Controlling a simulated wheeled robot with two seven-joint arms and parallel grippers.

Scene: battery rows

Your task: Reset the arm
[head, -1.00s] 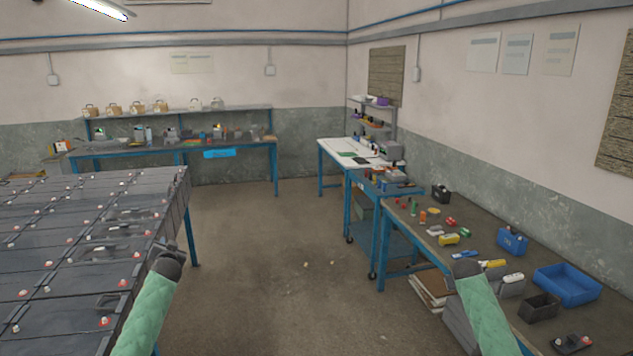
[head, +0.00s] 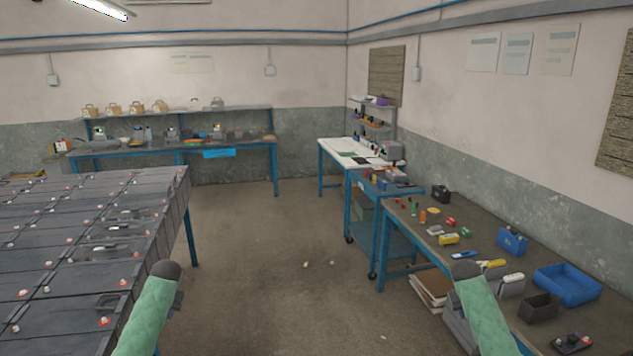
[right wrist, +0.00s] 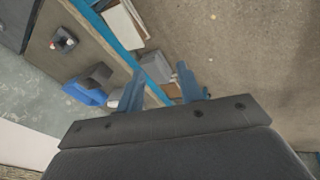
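My left arm (head: 146,318) and right arm (head: 484,312) show in the head view as green-sleeved links, one at each side of the lower edge. Neither gripper shows in the head view. In the right wrist view my right gripper (right wrist: 160,92) has its two fingers apart with a gap between them. Nothing is held in it. It hangs over the floor beside the blue-edged bench. My left gripper is out of view.
Rows of dark batteries (head: 70,235) fill the left. The right bench (head: 480,235) carries a blue bin (head: 566,287), a black bin (head: 538,308) and small parts. Boxes (head: 430,290) stand under it.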

